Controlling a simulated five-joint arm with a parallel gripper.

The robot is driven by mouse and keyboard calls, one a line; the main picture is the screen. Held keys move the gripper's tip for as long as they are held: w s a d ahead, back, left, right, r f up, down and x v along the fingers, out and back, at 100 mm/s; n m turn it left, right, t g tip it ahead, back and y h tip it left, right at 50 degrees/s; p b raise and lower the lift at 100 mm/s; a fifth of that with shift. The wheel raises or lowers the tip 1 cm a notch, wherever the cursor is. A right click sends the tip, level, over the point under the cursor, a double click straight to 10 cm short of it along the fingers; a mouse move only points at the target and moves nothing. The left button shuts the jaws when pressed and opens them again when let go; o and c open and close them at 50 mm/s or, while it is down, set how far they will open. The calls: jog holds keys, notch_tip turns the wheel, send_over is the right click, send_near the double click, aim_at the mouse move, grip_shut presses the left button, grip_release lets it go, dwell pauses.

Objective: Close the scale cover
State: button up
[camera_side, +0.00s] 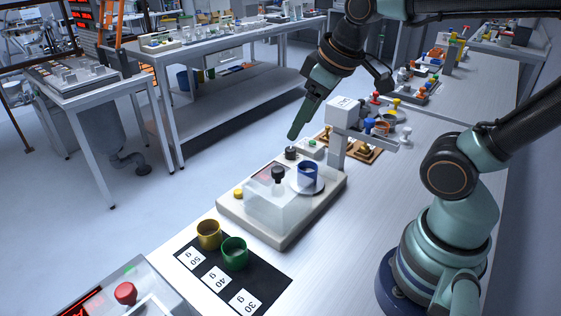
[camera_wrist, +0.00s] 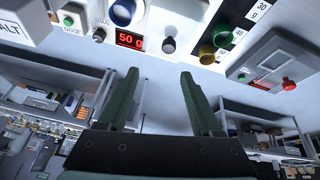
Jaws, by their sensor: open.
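The scale (camera_side: 290,222) is a beige box on the bench. Its clear cover (camera_side: 262,212), with a dark knob (camera_side: 278,174) on top, sits toward the left part of the scale. A blue cup (camera_side: 307,174) stands on the pan beside the cover and looks uncovered. In the wrist view the knob (camera_wrist: 169,45) is right of the red display (camera_wrist: 130,40), which reads 50 g, and the blue cup (camera_wrist: 122,12) is at the top. My gripper (camera_side: 293,136) is open and empty, above the scale's far edge and apart from the cover. Its fingers (camera_wrist: 160,80) frame empty space.
A white hopper (camera_side: 344,112) on a post stands right behind the scale. A small dark knob (camera_side: 290,153) and a green button (camera_side: 312,142) are below my fingers. Yellow (camera_side: 209,234) and green (camera_side: 234,252) cups stand on a black label mat (camera_side: 268,274) in front.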

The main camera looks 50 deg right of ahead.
aim_at(278, 169)
jog(key=w+a+n+g, duration=0.2)
jog(key=w+n+g, duration=0.3)
jog(key=n, duration=1.1)
jog(key=f, duration=1.1)
jog(key=shift+d+f, duration=0.15)
jog(key=shift+d, duration=0.05)
grip_shut()
